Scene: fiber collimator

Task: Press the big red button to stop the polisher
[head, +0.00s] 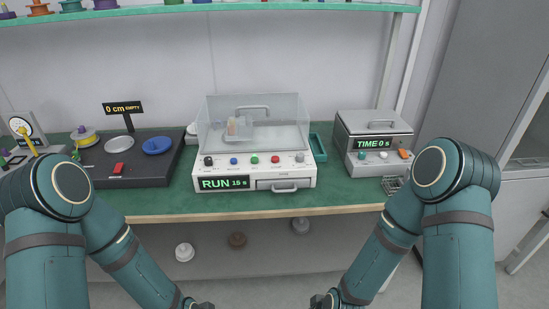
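The polisher (256,150) is a white machine with a clear lid on the green bench. Its display (226,183) reads "RUN 15 s". On its front panel, a round red button (275,159) sits to the right of a green button (255,158) and a blue one (234,161). The lid looks closed. My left gripper (198,305) and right gripper (322,301) barely show at the bottom edge, below and in front of the bench, well away from the buttons. Their fingers are cut off, so I cannot tell whether they are open.
Left of the polisher, a black unit (138,176) carries a red rectangular key (119,170) and a "0 cm EMPTY" sign (122,108). On the right stands a box (375,140) reading "TIME 0 s". The bench's front strip (250,206) before the polisher is clear. A shelf (210,8) runs above.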

